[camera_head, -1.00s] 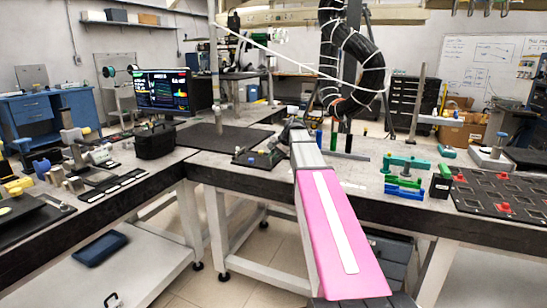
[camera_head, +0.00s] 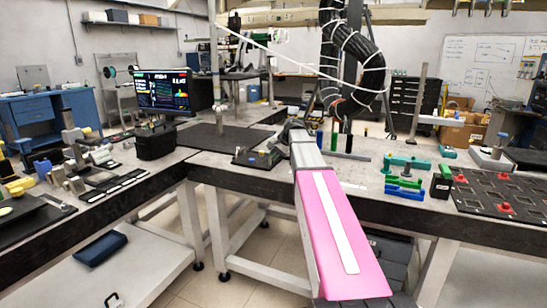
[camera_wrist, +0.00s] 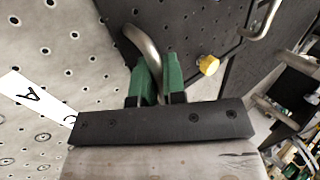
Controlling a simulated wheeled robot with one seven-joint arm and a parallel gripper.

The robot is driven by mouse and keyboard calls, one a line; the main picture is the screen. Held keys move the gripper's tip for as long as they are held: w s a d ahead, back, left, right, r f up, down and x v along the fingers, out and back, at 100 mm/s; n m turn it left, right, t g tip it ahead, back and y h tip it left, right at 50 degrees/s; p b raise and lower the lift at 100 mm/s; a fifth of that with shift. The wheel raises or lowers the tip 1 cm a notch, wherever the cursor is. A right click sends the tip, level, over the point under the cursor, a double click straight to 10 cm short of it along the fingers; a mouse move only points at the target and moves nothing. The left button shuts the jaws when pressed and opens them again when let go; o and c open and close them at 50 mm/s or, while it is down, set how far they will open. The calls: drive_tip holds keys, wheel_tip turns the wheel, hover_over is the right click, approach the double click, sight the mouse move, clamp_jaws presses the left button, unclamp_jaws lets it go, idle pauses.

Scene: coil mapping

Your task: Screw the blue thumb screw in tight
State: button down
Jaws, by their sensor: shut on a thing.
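My gripper (camera_wrist: 158,75) has two green fingers, closed close together at the black plate. A bent metal handle (camera_wrist: 140,42) curves just beside and between the fingers. A yellow knob (camera_wrist: 208,65) stands to the right, apart from them. In the head view my pink and grey arm reaches to a small dark device (camera_head: 257,157) on the bench, and the fingertips are hidden.
A second metal handle (camera_wrist: 262,18) stands at upper right in the wrist view. A perforated light plate lies left. In the head view, green and blue holders (camera_head: 405,178) and a black tray with red knobs (camera_head: 490,205) stand right. A monitor (camera_head: 165,92) stands left.

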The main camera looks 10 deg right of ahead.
drive_tip(key=shift+w+a+r, duration=0.1)
drive_tip(key=shift+w+a, duration=0.05)
drive_tip(key=shift+w, duration=0.2)
drive_tip(key=c, duration=1.1)
unclamp_jaws()
